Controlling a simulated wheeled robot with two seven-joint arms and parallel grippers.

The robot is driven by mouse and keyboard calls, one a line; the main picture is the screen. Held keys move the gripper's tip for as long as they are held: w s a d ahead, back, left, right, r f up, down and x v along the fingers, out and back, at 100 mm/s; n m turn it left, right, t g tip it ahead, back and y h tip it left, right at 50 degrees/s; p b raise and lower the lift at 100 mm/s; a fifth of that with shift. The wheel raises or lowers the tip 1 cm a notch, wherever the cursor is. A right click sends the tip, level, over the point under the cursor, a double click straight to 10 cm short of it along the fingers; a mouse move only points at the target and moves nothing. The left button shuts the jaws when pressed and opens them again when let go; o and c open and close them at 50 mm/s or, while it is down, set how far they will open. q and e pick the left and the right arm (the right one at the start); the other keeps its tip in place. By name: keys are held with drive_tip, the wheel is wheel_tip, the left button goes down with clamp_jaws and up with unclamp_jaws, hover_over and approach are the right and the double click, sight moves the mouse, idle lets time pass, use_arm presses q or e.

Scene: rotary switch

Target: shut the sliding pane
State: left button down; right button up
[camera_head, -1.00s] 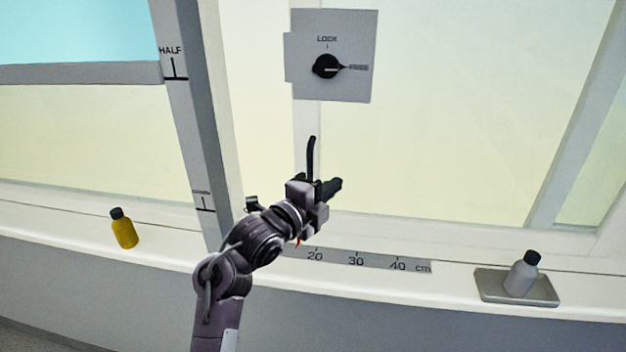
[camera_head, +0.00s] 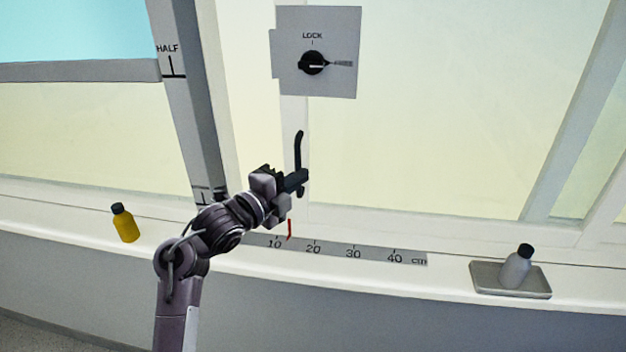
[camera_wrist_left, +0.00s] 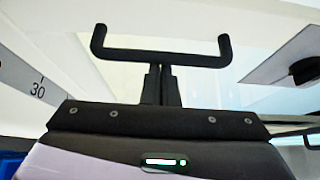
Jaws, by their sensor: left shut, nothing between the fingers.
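The sliding pane (camera_head: 420,150) has a pale frame and a dark bent handle (camera_head: 299,150) on its left upright. Its left upright stands a little right of the grey post (camera_head: 190,110). A red pointer (camera_head: 289,229) sits between 10 and 20 on the scale (camera_head: 335,249). My left gripper (camera_head: 303,178) is shut and empty, its fingertips at the handle's lower part in the head view. In the left wrist view the shut fingers (camera_wrist_left: 160,80) reach the middle of the handle bar (camera_wrist_left: 195,60); contact cannot be told. My right gripper is not in view.
A grey plate (camera_head: 340,82) on the pane carries a black knob (camera_head: 312,63) pointing right, away from LOCK. On the sill stand a yellow bottle (camera_head: 126,226) at left and a grey bottle (camera_head: 516,268) on a tray (camera_head: 540,287) at right.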

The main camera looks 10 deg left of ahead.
use_arm(q)
drive_tip(key=a+b, duration=0.1)
drive_tip(key=a, duration=1.2)
drive_tip(key=shift+s, duration=0.45)
